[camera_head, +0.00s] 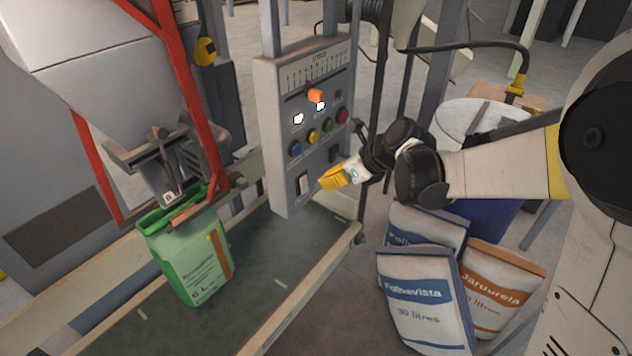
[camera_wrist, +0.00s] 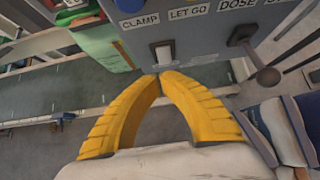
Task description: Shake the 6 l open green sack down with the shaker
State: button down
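The open green sack (camera_head: 190,262) hangs upright with its mouth around the filling spout (camera_head: 165,185), its base at or just above the dark green belt; I cannot tell which. Part of it shows in the wrist view (camera_wrist: 103,45). The grey control panel (camera_head: 285,150) stands right of it, with a white rocker switch (camera_head: 303,183) low on its face, also in the wrist view (camera_wrist: 163,52). No shaker label is readable. My gripper (camera_head: 326,181) has yellow fingers, empty, tips together (camera_wrist: 163,76), just in front of and below the switch; contact is unclear.
The panel carries coloured buttons, an orange slider knob (camera_head: 315,95) and a side lever with a dark ball (camera_wrist: 268,78). Filled sacks (camera_head: 425,300) stand on the floor below my arm. The conveyor belt (camera_head: 262,255) is clear right of the green sack.

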jog(key=p+v, duration=0.1)
jog(key=v, duration=0.5)
jog(key=shift+w+a+r, duration=0.2)
jog(key=shift+w+r, duration=0.2)
jog(key=shift+r, duration=0.05)
jog(key=s+d+f+n+t+h+b, duration=0.1)
jog(key=s+d+f+n+h+b, duration=0.2)
jog(key=s+n, duration=0.8)
jog(key=s+d+f+n+h+b, duration=0.4)
jog(key=s+d+f+n+b, duration=0.3)
jog(key=s+n, duration=0.5)
jog(key=d+n+b, duration=0.1)
jog(key=d+n, duration=0.1)
jog(key=shift+s+f+n+t, duration=0.2)
jog(key=shift+n+t, duration=0.1)
jog(key=shift+t, duration=0.1)
